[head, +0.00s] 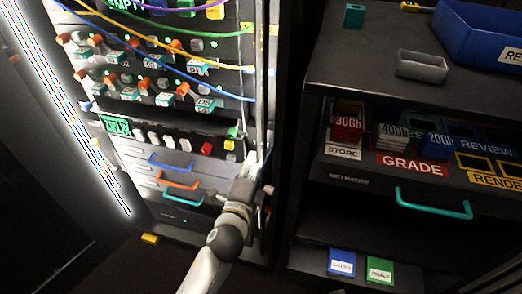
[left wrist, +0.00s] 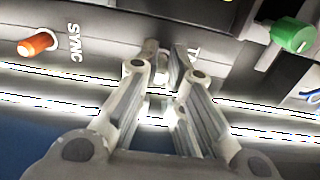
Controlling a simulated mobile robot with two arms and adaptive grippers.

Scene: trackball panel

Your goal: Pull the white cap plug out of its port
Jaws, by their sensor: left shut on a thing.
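My left gripper (head: 250,168) is at the lower right edge of the rack panel in the head view, its arm coming up from below. In the left wrist view its two fingers (left wrist: 165,58) reach up to the panel and close on something small at a port. The fingertips hide most of what they hold, and I take it to be the white cap plug. Part of a label beginning with T shows beside the tips. I cannot tell how far the plug sits in its port. My right gripper is not in view.
The rack has cables and a blue handle (head: 170,162). A dark cabinet with a teal handle (head: 434,204) and grey tray (head: 422,66) stands right.

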